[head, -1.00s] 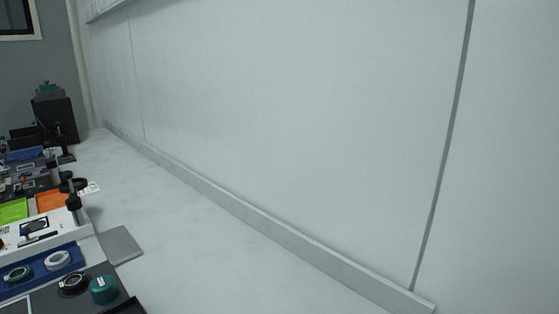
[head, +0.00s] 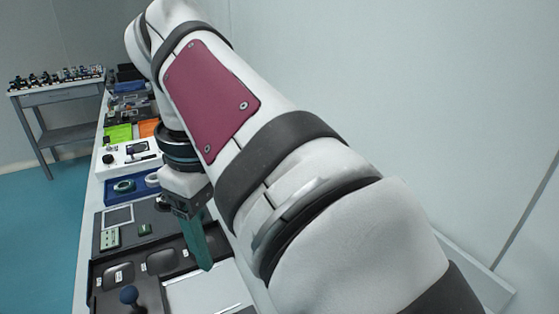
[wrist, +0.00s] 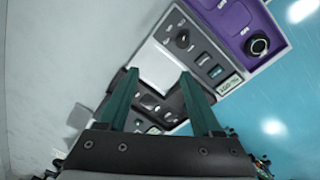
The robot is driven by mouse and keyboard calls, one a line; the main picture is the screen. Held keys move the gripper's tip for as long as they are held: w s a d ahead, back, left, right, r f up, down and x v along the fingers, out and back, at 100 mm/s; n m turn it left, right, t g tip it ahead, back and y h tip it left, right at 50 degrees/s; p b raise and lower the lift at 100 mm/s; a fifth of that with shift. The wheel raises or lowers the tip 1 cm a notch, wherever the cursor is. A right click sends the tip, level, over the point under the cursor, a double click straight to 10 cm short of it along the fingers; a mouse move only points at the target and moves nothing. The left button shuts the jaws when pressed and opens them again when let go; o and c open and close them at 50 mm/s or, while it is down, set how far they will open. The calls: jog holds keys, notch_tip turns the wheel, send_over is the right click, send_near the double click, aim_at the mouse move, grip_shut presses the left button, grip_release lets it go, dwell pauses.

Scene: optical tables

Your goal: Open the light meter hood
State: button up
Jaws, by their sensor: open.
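My gripper (head: 200,262) hangs from my arm above the bench in the head view, its green fingers pointing down over a dark tray (head: 92,278) and a pale flat panel (head: 205,290). In the wrist view my gripper (wrist: 160,77) is open, with nothing between its two green fingers. Beyond the fingertips is a grey instrument (wrist: 200,60) with knobs and a small lit display, beside a white flat plate (wrist: 157,65). I cannot tell for certain which item is the light meter or its hood. My arm hides part of the bench.
A purple unit (wrist: 235,20) with a black dial adjoins the grey instrument. Farther along the bench are a blue tray (head: 143,190), a white box (head: 115,160) and green (head: 118,132) and orange mats. A pale wall bounds the bench on the right. A trolley (head: 50,90) stands left.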

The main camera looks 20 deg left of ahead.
jog(key=s+a+r+n, duration=0.2)
jog(key=s+a+n, duration=0.15)
jog(key=a, duration=0.35)
jog(key=n+y, duration=0.1)
jog(key=n, duration=0.5)
send_near(126, 291)
jog(key=shift+m+t, duration=0.25)
jog(key=shift+t, duration=0.15)
jog(key=f, duration=0.9)
jog(key=shift+w+a+f, duration=0.25)
jog(key=shift+w+a, duration=0.15)
grip_shut()
